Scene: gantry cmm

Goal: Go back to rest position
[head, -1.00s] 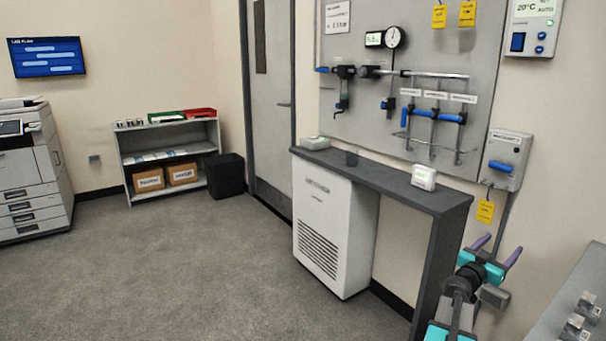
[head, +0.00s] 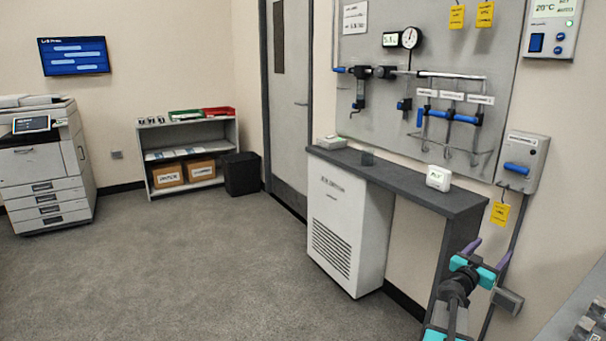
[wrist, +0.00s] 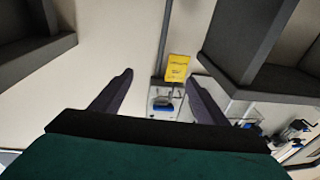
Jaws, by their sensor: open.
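My gripper (head: 487,254) is at the lower right of the head view, in front of the wall and beside the right end of the dark shelf. Its two purple fingers are apart, with nothing between them. In the wrist view my gripper (wrist: 158,95) also shows open and empty, its fingers spread against the pale wall. A yellow tag (wrist: 178,68) shows beyond the fingers there.
A grey surface (head: 590,300) edges in at lower right. The carpet (head: 200,270) at left is clear.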

